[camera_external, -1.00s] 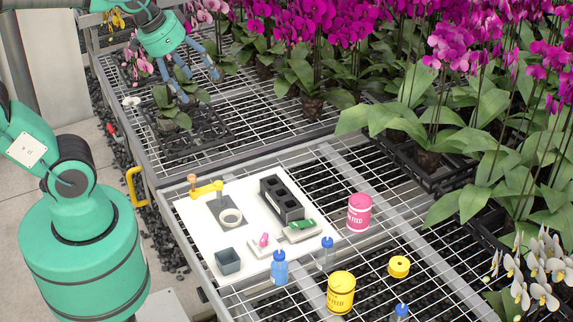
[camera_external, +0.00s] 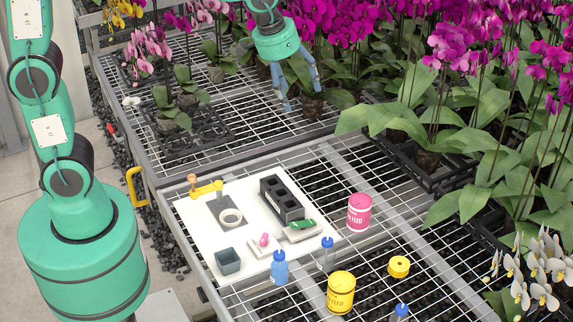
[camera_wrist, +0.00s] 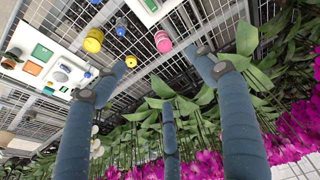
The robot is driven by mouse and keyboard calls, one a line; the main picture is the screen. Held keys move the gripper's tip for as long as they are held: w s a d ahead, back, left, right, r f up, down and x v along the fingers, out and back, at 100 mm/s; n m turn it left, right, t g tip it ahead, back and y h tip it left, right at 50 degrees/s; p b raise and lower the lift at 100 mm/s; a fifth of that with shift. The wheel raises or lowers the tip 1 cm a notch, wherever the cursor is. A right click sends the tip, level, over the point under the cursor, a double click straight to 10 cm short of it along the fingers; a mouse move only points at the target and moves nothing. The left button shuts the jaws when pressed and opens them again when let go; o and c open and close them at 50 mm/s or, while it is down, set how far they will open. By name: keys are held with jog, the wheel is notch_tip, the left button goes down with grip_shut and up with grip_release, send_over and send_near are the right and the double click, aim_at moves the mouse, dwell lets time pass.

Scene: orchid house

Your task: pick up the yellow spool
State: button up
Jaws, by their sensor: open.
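The yellow spool (camera_external: 398,267) is a short ring with a dark hole in its top. It rests on the wire bench at the right front in the external view, right of the yellow feed tub. It shows small and orange-yellow in the wrist view (camera_wrist: 131,61). My gripper (camera_external: 300,100) is open and empty at the back of the bench, beside the orchid pots and far from the spool. Its blue fingers (camera_wrist: 158,80) spread wide in the wrist view, with the spool small in the distance between them.
A yellow feed tub (camera_external: 340,293), a pink feed tub (camera_external: 359,213) and blue-capped bottles (camera_external: 279,268) stand near the spool. A white board (camera_external: 190,213) holds a black block, a grey cup and small parts. Tall orchids (camera_external: 480,110) crowd the right and back.

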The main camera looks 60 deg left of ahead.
jog(key=w+d+f, duration=0.7)
jog(key=w, duration=0.1)
jog(key=w+d+f, duration=0.3)
jog(key=d+f, duration=0.3)
jog(key=f, duration=0.3)
jog(key=w+d+f+g, duration=0.1)
jog(key=w+d+f, duration=0.3)
jog(key=d+f, duration=0.3)
jog(key=w+d+f+n+g, duration=0.1)
jog(key=w+d+f, duration=0.3)
jog(key=f, duration=0.8)
jog(key=shift+d+f+y+p, duration=0.3)
jog(key=shift+d+p, duration=0.1)
jog(key=shift+d, duration=0.8)
jog(key=shift+w, duration=0.1)
send_over(396, 264)
notch_tip(396, 264, down, 8)
jog(key=shift+f+b, duration=0.2)
jog(key=shift+b, duration=0.2)
